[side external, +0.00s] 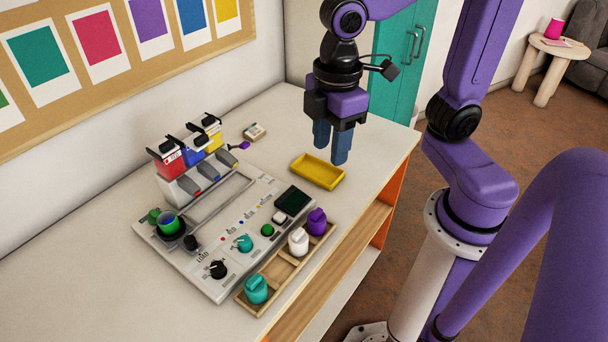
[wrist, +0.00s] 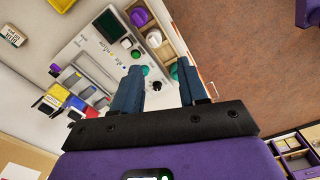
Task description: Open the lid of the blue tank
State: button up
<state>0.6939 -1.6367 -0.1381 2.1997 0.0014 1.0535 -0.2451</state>
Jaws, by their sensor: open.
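The blue tank (side external: 192,157) stands between the red tank (side external: 168,160) and the yellow tank (side external: 213,137) at the back of the grey console. Its black lid (side external: 200,141) sits on top and looks closed. In the wrist view the blue tank (wrist: 59,92) is small, at the left, partly crowded by its neighbours. My gripper (side external: 331,147) is open and empty, fingers pointing down, high above the table and well to the right of the tanks. Its two blue fingers also show apart in the wrist view (wrist: 160,69).
A yellow tray (side external: 318,171) lies below my gripper. A wooden rack (side external: 279,270) with teal, white and purple knobbed pieces lies along the console (side external: 212,280). A small purple-tipped tool and a small box lie behind.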

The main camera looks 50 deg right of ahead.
aim_at(196, 138)
jog(key=s+d+f+m, duration=0.1)
jog(key=s+d+f, duration=0.2)
jog(key=s+d, duration=0.2)
jog(key=shift+s+f, duration=0.3)
jog(key=shift+s, duration=0.9)
jog(key=shift+s+d+f, duration=0.1)
jog(key=shift+s+d, duration=0.1)
jog(key=c, duration=0.4)
jog(key=shift+w+a, duration=0.15)
jog(key=shift+a, duration=0.05)
grip_shut()
jog(key=w+a+r+n+t+y, duration=0.2)
jog(key=w+t, duration=0.1)
jog(key=w, duration=1)
jog(key=w+a+r+n+t+y, duration=0.1)
jog(key=w+a+n+t+y, duration=0.15)
jog(key=w, duration=1.05)
jog(key=w+a+f, duration=0.4)
jog(key=w+f, duration=0.3)
jog(key=w, duration=0.2)
jog(key=shift+f, duration=0.4)
